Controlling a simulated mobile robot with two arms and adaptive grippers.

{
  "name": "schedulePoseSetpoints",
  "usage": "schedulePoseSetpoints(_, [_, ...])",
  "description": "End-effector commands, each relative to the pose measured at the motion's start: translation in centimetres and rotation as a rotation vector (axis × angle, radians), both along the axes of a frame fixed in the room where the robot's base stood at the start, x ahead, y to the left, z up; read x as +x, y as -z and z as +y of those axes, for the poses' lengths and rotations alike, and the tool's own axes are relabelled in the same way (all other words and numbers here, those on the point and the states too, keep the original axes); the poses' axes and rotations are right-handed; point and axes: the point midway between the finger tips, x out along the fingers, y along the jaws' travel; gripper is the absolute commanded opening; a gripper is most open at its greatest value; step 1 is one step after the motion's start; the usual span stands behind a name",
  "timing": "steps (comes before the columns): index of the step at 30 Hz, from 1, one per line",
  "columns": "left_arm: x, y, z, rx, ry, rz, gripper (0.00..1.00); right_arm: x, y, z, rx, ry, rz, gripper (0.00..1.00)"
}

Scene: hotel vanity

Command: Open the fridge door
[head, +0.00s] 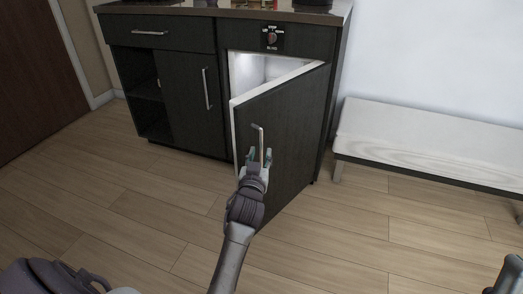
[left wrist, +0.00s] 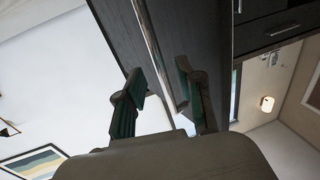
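The fridge door (head: 290,135) is a dark wood panel with a white inner edge. It stands partly open, swung out from the cabinet, and the lit white fridge interior (head: 248,72) shows behind it. Its thin metal handle (head: 262,138) is upright near the free edge. My left gripper (head: 260,157) is at the handle's lower part. In the left wrist view the handle (left wrist: 155,40) runs between my two fingers (left wrist: 162,82), with a gap visible on at least one side; the fingers look open around it. Part of my right gripper (head: 510,275) shows at the lower right corner.
The dark cabinet (head: 180,90) has a drawer, another door and an open shelf left of the fridge. A knob panel (head: 272,38) sits above the fridge. A white bench (head: 430,140) stands to the right. The wooden floor (head: 350,240) in front is clear.

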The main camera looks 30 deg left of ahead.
Motion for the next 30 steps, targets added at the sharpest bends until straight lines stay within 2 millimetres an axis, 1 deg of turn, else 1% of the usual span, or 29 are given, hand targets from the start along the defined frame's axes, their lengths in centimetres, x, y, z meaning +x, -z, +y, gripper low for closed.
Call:
schedulePoseSetpoints(1, [-0.9, 0.1, -0.4, -0.003, 0.001, 0.001, 0.37, 0.0, 0.0, 0.0, 0.0, 0.0, -0.001, 0.4])
schedulePoseSetpoints(3, [-2.0, 0.1, -0.8, -0.001, 0.0, 0.002, 0.37, 0.0, 0.0, 0.0, 0.0, 0.001, -0.002, 0.4])
schedulePoseSetpoints(7, [-3.5, 0.1, -1.4, -0.002, 0.001, 0.0, 0.37, 0.0, -0.1, 0.0, -0.001, 0.0, -0.002, 0.4])
schedulePoseSetpoints(11, [-4.1, 0.0, -1.7, -0.001, 0.002, -0.001, 0.37, 0.0, -0.1, 0.0, 0.0, 0.001, -0.003, 0.4])
schedulePoseSetpoints(18, [-4.2, 0.0, -1.7, -0.001, 0.002, -0.001, 0.37, 0.0, -0.1, 0.0, 0.0, 0.001, -0.003, 0.4])
schedulePoseSetpoints(20, [-4.2, -0.1, -1.7, -0.003, 0.002, -0.001, 0.27, 0.1, -0.1, 0.0, -0.002, 0.0, 0.001, 0.4])
schedulePoseSetpoints(21, [-4.2, -0.1, -1.6, -0.012, 0.004, -0.002, 0.2, 0.4, 0.0, 0.1, -0.007, 0.001, 0.016, 0.4])
schedulePoseSetpoints(23, [-4.3, -0.3, -1.3, -0.043, 0.008, -0.003, 0.1, 1.5, 0.5, 0.4, -0.022, 0.003, 0.065, 0.4])
schedulePoseSetpoints(24, [-4.5, -0.4, -1.0, -0.079, 0.014, -0.005, 0.04, 2.6, 1.1, 0.6, -0.04, 0.005, 0.121, 0.4])
schedulePoseSetpoints(25, [-4.6, -0.5, -0.7, -0.113, 0.02, -0.008, 0.0, 3.8, 1.8, 0.9, -0.057, 0.007, 0.176, 0.4])
schedulePoseSetpoints(26, [-4.7, -0.6, -0.4, -0.156, 0.026, -0.011, 0.0, 5.0, 2.8, 1.2, -0.077, 0.01, 0.241, 0.4])
schedulePoseSetpoints(27, [-5.0, -0.8, 0.2, -0.22, 0.035, -0.017, 0.0, 6.8, 4.4, 1.5, -0.108, 0.014, 0.343, 0.4])
schedulePoseSetpoints(29, [-5.4, -1.2, 1.1, -0.333, 0.051, -0.03, 0.0, 9.4, 7.8, 1.9, -0.16, 0.022, 0.519, 0.4])
schedulePoseSetpoints(30, [-5.8, -1.5, 1.7, -0.415, 0.06, -0.042, 0.0, 10.9, 10.5, 2.1, -0.197, 0.027, 0.645, 0.4])
